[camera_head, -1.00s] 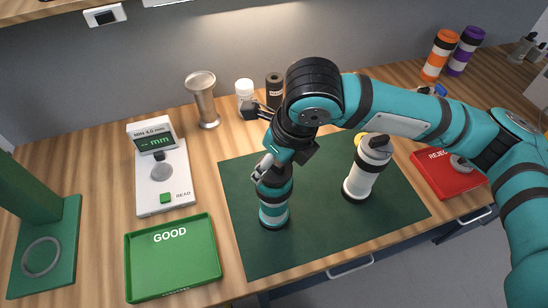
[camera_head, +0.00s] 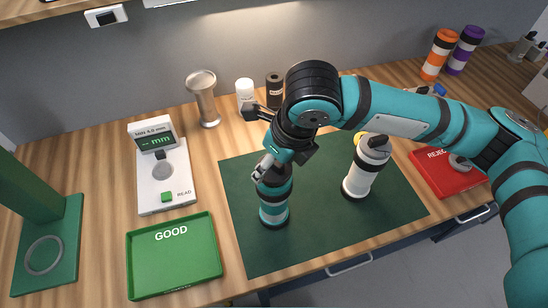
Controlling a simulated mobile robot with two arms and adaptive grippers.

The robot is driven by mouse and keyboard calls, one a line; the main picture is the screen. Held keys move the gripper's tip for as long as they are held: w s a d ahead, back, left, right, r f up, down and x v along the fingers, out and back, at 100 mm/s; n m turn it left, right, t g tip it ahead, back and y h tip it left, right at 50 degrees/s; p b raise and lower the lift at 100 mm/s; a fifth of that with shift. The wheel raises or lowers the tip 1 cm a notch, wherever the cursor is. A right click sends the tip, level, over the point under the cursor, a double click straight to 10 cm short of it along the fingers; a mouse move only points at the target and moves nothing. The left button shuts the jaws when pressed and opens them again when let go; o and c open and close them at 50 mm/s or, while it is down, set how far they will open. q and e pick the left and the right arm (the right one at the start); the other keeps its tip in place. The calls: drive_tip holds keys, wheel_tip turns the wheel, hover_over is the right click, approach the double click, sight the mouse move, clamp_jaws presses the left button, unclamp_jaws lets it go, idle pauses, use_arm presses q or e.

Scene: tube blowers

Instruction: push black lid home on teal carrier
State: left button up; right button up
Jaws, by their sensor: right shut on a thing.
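The teal carrier (camera_head: 274,212) stands upright on the dark green mat (camera_head: 310,245), with black and white bands around it. My right gripper (camera_head: 268,170) is above it, shut on the black lid (camera_head: 272,178) at the carrier's top. The lid is largely hidden by the gripper, so I cannot tell whether it is fully seated or a gap is left. My left gripper is not in view.
A white carrier (camera_head: 366,168) stands on the mat to the right. A green GOOD tray (camera_head: 172,262) and a white gauge (camera_head: 163,190) lie left; a red REJECT tray (camera_head: 440,182) lies right. A metal cup (camera_head: 204,100) and bottles (camera_head: 245,92) stand behind.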

drive_tip(key=shift+f+b, duration=0.55)
drive_tip(key=shift+f, duration=0.55)
idle(0.4)
drive_tip(key=o, duration=1.2)
drive_tip(key=shift+o, duration=0.2)
drive_tip(key=shift+r, duration=0.1)
drive_tip(key=v, duration=1.2)
